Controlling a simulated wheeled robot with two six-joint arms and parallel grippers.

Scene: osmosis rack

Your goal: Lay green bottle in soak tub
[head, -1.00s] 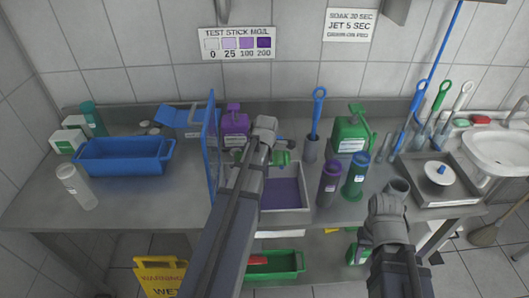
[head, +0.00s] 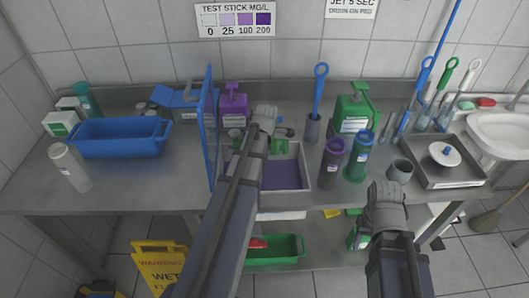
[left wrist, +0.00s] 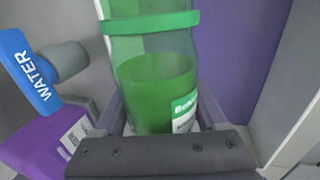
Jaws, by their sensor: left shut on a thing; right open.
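A translucent green bottle (left wrist: 155,95) with a green band and a white-and-green label fills the middle of the left wrist view. My left gripper (head: 272,138) is shut on it. The soak tub seems to be the grey tub (head: 290,201) with purple liquid, just below and in front of that gripper. Purple also shows at the right of the left wrist view. My right gripper (head: 385,192) is open and empty at the counter's front edge.
A blue upright panel (head: 209,130) stands left of the tub, with a blue bin (head: 118,140) further left. A purple cylinder (head: 332,162), a green cylinder (head: 360,158) and a grey cup (head: 399,171) stand to the right. A purple jug (head: 233,103) and green jug (head: 352,112) are behind.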

